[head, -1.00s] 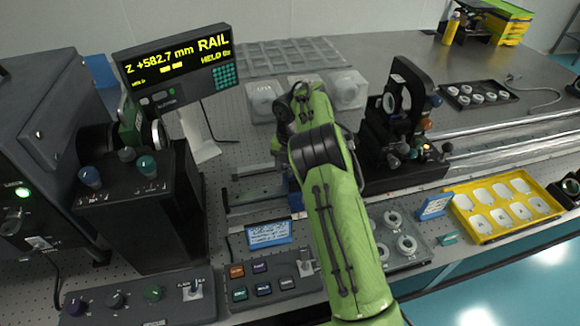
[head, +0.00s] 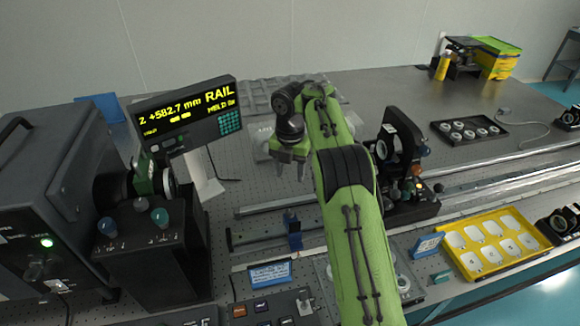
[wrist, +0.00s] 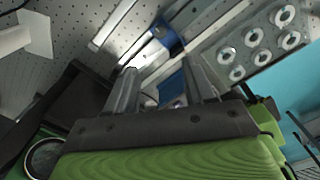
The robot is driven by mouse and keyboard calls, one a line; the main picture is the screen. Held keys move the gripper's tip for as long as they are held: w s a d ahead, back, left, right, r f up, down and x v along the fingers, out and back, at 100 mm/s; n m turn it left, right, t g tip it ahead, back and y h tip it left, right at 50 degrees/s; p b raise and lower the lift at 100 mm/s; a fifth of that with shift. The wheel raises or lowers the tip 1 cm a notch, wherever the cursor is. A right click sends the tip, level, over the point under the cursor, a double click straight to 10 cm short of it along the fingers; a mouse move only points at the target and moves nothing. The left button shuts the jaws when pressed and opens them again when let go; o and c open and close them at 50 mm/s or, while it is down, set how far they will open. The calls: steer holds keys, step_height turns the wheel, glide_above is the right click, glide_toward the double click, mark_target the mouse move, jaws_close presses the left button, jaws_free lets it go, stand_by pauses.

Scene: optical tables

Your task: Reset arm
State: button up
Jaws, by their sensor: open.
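My green arm reaches up from the bottom of the head view over the optical table (head: 395,110). Its end bends over to the left, with my gripper (head: 290,172) pointing down above the table. In the wrist view my gripper (wrist: 160,88) has its two grey fingers apart, with nothing between them. Below and beyond the fingers are a rail and a small blue carrier (wrist: 166,38); the carrier also shows in the head view (head: 294,236). The gripper is apart from them.
A display reading RAIL (head: 190,115) and a dark box with knobs (head: 150,245) stand left of the arm. A black optic mount (head: 400,165) stands close to its right. A yellow tray (head: 490,245) lies at the right front. A button panel (head: 265,308) lies at the front.

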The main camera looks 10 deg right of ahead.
steer(key=shift+f, duration=0.1)
steer(key=s+a+r+m+t+y, duration=0.2)
steer(key=s+a+r+m+t, duration=0.1)
steer(key=s+r+m, duration=1.25)
steer(key=s+d+f+m+t+h, duration=0.1)
steer(key=s+f+m, duration=0.2)
steer(key=s+m, duration=0.4)
steer(key=s+d+f+m+t+h, duration=0.1)
steer(key=s+d+f+m, duration=0.1)
steer(key=s+m, duration=0.5)
steer(key=s, duration=0.6)
steer(key=shift+f+t, duration=0.3)
steer(key=shift+f, duration=0.1)
steer(key=shift+r, duration=0.1)
